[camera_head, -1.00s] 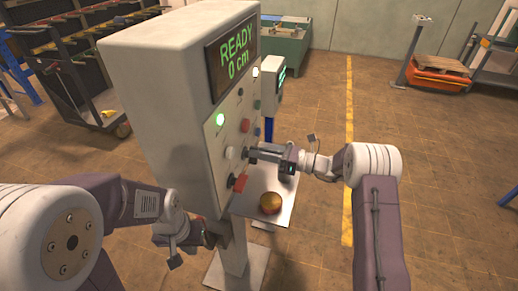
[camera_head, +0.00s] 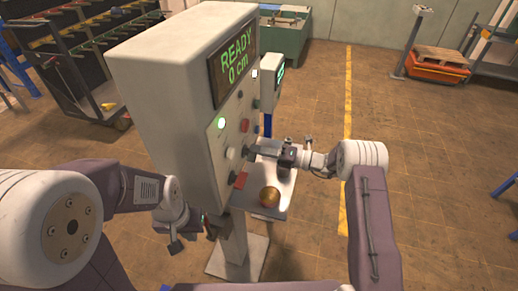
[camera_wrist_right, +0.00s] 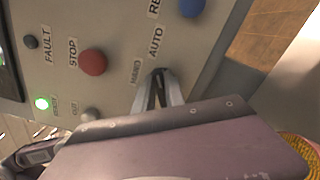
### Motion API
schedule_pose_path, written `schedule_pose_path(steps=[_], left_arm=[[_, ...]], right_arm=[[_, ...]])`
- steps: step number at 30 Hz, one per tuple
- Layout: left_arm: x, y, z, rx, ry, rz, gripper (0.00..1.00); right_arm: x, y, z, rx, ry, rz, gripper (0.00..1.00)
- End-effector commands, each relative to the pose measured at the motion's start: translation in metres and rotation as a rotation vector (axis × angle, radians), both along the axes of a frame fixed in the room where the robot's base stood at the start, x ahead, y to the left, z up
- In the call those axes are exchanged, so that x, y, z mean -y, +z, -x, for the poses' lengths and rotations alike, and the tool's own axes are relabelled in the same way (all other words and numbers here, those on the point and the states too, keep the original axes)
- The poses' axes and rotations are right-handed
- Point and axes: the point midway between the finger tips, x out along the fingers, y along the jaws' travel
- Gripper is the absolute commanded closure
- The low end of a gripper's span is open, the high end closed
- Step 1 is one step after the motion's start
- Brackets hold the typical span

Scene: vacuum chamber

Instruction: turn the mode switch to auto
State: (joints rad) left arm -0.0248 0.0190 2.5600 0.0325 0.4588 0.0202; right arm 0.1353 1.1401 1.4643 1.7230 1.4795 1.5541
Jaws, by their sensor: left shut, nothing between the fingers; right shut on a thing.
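The mode switch (camera_wrist_right: 161,76) is a small dark knob on the grey panel, between the MANO label (camera_wrist_right: 137,72) and the AUTO label (camera_wrist_right: 156,42) in the right wrist view. My right gripper (camera_wrist_right: 160,92) is shut on it, and the fingers cover most of the knob. Its exact setting cannot be told. In the head view my right gripper (camera_head: 252,152) reaches the panel from the right. My left gripper (camera_head: 209,227) is low beside the cabinet, shut and empty, partly hidden.
The cabinet (camera_head: 165,110) has a display reading READY 0 cm (camera_head: 238,58). A red STOP button (camera_wrist_right: 92,62), a green lamp (camera_wrist_right: 41,103), a pale knob (camera_wrist_right: 90,115) and a blue button (camera_wrist_right: 192,7) are near the switch. A shelf (camera_head: 283,190) below holds a round fruit (camera_head: 269,196).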

Motion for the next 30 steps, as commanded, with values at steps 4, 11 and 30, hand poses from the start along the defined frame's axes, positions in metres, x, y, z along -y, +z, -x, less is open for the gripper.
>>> schedule_pose_path(steps=[4, 11, 30], left_arm=[[0.0, 0.002, 0.0, 0.0, 0.0, 0.0, 1.0], [0.0, 0.0023, 0.0, 0.0, 0.0, 0.0, 1.0], [0.0, 0.0014, 0.0, 0.0, 0.0, 0.0, 1.0]], right_arm=[[0.0013, 0.0042, -0.0027, -0.019, -0.006, -0.014, 1.0], [0.0013, 0.0039, -0.0029, -0.031, -0.006, -0.018, 1.0], [0.0014, 0.0009, -0.0012, -0.034, -0.003, -0.014, 0.64]])
